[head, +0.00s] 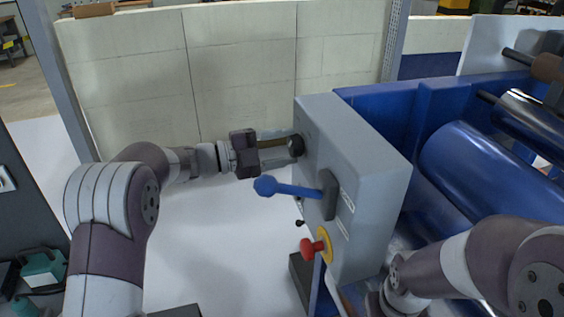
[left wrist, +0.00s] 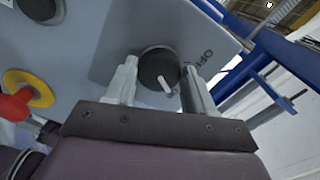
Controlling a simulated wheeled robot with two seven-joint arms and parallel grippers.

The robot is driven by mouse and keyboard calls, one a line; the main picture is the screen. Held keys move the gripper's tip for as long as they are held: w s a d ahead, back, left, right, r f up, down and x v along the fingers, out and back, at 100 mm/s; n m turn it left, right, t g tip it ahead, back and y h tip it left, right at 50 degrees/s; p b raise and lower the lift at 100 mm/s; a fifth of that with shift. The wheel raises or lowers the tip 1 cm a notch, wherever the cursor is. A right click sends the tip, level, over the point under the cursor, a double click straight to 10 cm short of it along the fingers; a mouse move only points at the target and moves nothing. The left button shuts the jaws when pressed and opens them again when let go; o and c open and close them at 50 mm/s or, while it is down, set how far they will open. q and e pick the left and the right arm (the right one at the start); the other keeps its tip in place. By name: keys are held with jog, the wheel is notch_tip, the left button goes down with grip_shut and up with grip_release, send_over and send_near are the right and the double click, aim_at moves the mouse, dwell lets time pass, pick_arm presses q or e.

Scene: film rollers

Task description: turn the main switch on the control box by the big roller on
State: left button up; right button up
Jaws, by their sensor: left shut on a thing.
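The grey control box (head: 370,150) stands in the middle of the head view, fixed by the blue roller frame. Its main switch, a black round knob (head: 297,146), is at the upper far end of its front face. In the left wrist view the switch (left wrist: 157,66) shows a white pointer mark, with the letters "OFF" printed beside it. My left gripper (head: 290,146) reaches in from the left and is shut on the knob, one finger on each side. The big roller (head: 490,170) is blue, right of the box. My right gripper is not visible; only its arm shows at lower right.
A blue ball-ended lever (head: 265,186) sticks out from the box close below my left gripper. A red push button (head: 308,249) on a yellow ring (head: 324,245) is lower on the same face. A pale block wall (head: 240,70) stands behind.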

pick_arm(q)
jog(key=shift+r+m+b, duration=0.1)
jog(key=shift+m+b, duration=0.5)
jog(key=shift+b, duration=0.05)
jog(key=o, duration=1.1)
jog(key=shift+s, duration=0.1)
jog(key=shift+c, duration=0.2)
jog(key=b+v, duration=0.2)
jog(key=v, duration=1)
jog(key=shift+s+a, duration=0.2)
jog(key=shift+a, duration=0.1)
